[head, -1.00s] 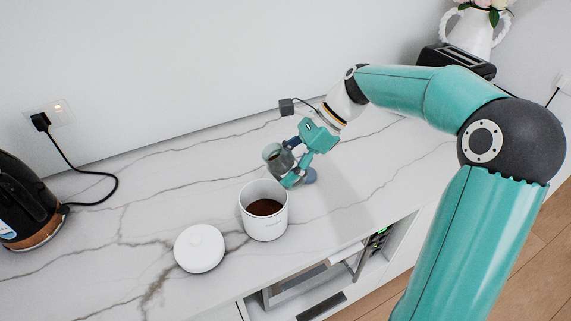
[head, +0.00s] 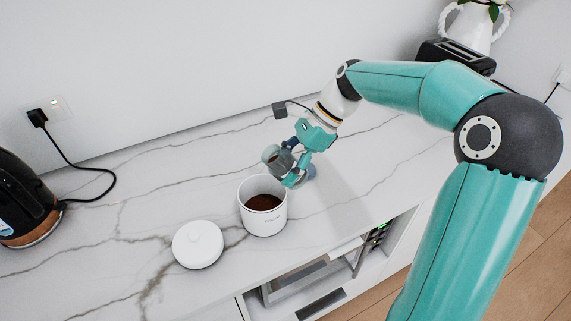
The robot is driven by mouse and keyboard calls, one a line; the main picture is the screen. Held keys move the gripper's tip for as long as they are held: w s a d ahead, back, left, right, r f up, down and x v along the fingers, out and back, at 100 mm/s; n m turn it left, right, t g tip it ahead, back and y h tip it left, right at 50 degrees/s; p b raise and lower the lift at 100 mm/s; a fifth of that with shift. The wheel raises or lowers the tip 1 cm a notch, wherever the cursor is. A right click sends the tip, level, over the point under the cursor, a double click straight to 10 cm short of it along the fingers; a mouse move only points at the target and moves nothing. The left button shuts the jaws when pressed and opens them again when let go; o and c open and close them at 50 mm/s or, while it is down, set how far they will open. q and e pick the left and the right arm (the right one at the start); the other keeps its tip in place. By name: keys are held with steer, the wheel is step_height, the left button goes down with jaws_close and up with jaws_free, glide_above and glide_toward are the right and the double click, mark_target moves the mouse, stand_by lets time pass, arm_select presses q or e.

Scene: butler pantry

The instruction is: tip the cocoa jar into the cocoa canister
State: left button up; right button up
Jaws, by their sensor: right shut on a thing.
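The cocoa canister (head: 264,222) is a white open cylinder on the marble counter, with brown cocoa inside. The cocoa jar (head: 276,158) is a small clear jar, tilted, just behind and above the canister's right rim. My right gripper (head: 289,168) is shut on the jar. How much cocoa is in the jar is too small to tell. My left gripper is not in view.
A black kettle (head: 25,205) stands at the far left, with its cord (head: 82,170) running to a wall socket. A black toaster (head: 455,57) and a white vase (head: 474,30) stand at the back right. The counter's front edge lies close in front of the canister.

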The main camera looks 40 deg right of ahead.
mark_target(289, 154)
steer(key=shift+d+r+g+h+p, duration=0.15)
steer(key=shift+g+h+p, duration=0.25)
steer(key=shift+h, duration=0.4)
steer(key=shift+h, duration=0.4)
steer(key=shift+s+d+g+h+p, duration=0.1)
steer(key=shift+d+g+h+p, duration=0.1)
steer(key=shift+g+h+p, duration=0.7)
steer(key=shift+h, duration=0.3)
steer(key=shift+r+g+h+p, duration=0.3)
steer(key=shift+r+h+p, duration=0.3)
steer(key=shift+h, duration=0.3)
steer(key=shift+r+g+h+p, duration=0.3)
steer(key=shift+r+h+p, duration=0.1)
steer(key=shift+h+p, duration=0.45)
steer(key=shift+r, duration=0.15)
steer(key=shift+b, duration=0.55)
steer(key=shift+a+r+g+h+b, duration=0.15)
steer(key=shift+r+g+h+b, duration=0.2)
steer(key=shift+h+b, duration=0.3)
steer(key=shift+a+r+g+h+b, duration=0.15)
steer(key=shift+r+g+h+b, duration=0.2)
steer(key=shift+h+b, duration=0.3)
stand_by(1.8)
